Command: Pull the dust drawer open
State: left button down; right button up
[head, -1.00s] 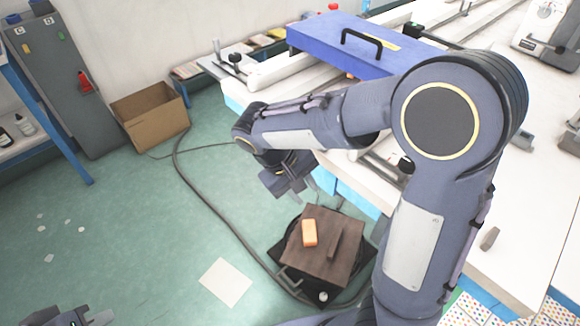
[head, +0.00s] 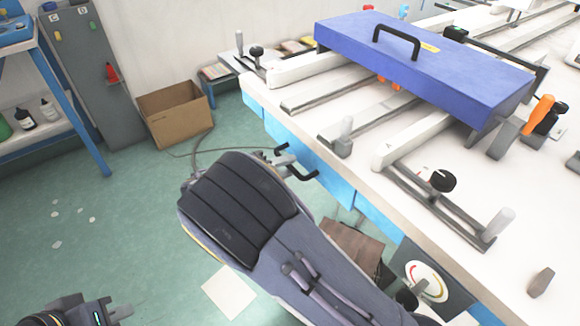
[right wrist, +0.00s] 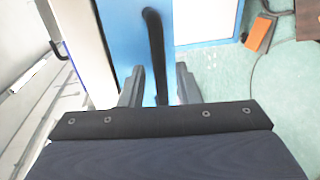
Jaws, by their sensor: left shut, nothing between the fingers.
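The dust drawer shows as a blue front (right wrist: 122,40) with a black bar handle (right wrist: 154,40) in the right wrist view. In the head view the black handle (head: 303,174) stands out from the blue side of the bench. My right gripper (right wrist: 158,88) is open, with one finger on each side of the handle and visible gaps between. In the head view my right forearm hides most of that gripper. I cannot tell whether the drawer is out at all. My left gripper (head: 118,313) is shut and empty at the bottom left, far from the drawer.
The white bench (head: 300,115) carries rails, clamps and a blue box (head: 420,65) with a black handle. A cardboard box (head: 175,112) stands on the floor at left. A brown-topped stool (head: 350,246) and a dial (head: 425,280) are near my right arm.

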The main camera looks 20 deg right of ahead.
jog(key=shift+x, duration=0.85)
grip_shut()
